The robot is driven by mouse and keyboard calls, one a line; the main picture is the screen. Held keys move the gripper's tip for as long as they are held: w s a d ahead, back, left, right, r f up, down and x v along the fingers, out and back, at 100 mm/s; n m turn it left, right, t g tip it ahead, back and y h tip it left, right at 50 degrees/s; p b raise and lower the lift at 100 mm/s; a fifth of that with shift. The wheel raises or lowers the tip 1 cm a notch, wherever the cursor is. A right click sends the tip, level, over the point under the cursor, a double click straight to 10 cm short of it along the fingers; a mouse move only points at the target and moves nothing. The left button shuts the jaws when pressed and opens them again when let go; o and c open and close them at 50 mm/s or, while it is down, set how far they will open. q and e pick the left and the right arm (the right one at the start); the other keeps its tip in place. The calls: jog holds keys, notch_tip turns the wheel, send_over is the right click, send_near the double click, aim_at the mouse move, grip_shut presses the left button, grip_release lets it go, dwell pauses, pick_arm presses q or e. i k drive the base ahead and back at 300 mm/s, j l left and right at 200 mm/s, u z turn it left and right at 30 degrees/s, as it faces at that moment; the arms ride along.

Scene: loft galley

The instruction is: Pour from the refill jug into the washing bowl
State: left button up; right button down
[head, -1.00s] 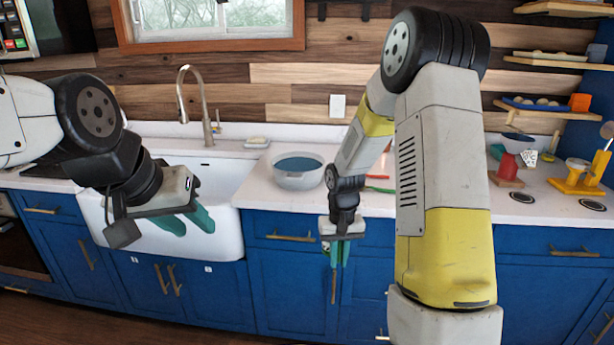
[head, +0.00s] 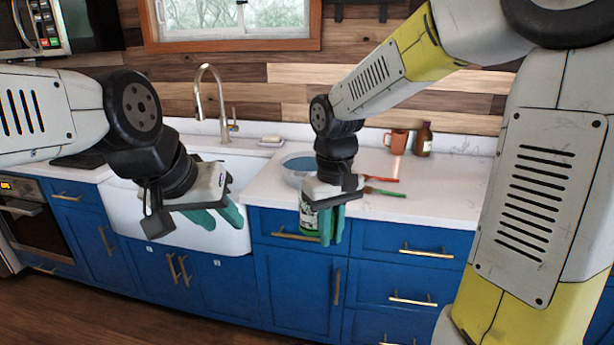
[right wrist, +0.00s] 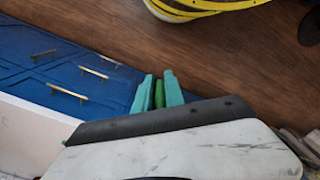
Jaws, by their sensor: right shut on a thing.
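The washing bowl (head: 297,163), pale and holding blue liquid, stands on the counter right of the sink. My right wrist hides part of it. My right gripper (head: 333,228) points down in front of the counter edge, just below and right of the bowl. It is shut on a green container with a pale label (head: 308,216), which looks to be the refill jug. Its fingers and body hide much of it. In the right wrist view a green part (right wrist: 159,94) shows between the fingers. My left gripper (head: 220,218) is open and empty in front of the sink.
The white sink (head: 130,205) with a tall faucet (head: 199,95) is at left. A red utensil (head: 382,179), a green utensil (head: 385,192), a reddish mug (head: 396,141) and a brown bottle (head: 423,139) are on the counter. The counter's right part is mostly clear.

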aim_at(297, 166)
jog(key=i, duration=1.5)
